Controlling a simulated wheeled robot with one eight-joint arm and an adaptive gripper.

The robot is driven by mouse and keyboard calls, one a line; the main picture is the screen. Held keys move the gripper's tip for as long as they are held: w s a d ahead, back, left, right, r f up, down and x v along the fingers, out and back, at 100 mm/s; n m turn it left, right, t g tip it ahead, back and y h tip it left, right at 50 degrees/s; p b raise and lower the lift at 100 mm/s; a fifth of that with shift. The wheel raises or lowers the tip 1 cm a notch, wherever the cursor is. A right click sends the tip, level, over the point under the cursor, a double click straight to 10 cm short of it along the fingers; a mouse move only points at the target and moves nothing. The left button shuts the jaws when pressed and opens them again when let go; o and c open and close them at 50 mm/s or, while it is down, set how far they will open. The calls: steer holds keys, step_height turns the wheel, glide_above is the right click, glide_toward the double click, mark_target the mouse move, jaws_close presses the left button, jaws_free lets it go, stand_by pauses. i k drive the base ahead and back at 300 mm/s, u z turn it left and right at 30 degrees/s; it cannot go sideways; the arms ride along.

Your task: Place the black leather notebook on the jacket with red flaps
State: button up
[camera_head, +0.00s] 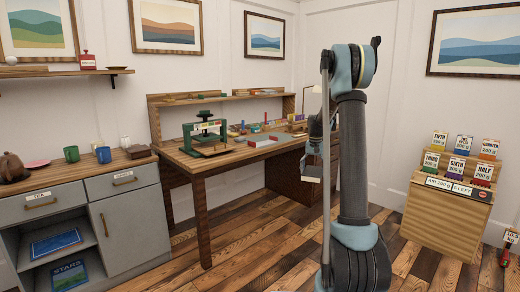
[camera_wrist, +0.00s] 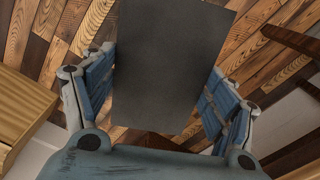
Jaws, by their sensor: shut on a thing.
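My gripper (camera_wrist: 160,72) is shut on the black leather notebook (camera_wrist: 172,45), which fills the middle of the wrist view as a plain dark rectangle between the blue fingers. In the head view my gripper (camera_head: 314,146) hangs beside my arm, right of the desk's front edge, with the notebook (camera_head: 312,171) small below it, partly hidden. A flat pale grey-green piece with red edges (camera_head: 262,140) lies on the desk and looks like the jacket with red flaps. My gripper is apart from it.
The wooden desk (camera_head: 192,163) carries a green press (camera_head: 204,132) and several small coloured items. A grey cabinet (camera_head: 130,225) with mugs stands left. A wooden stand (camera_head: 445,222) with labelled cards is right. The plank floor (camera_head: 240,245) before the desk is clear.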

mark_target(263, 144)
steer(key=u, duration=0.35)
steer(key=i, duration=1.05)
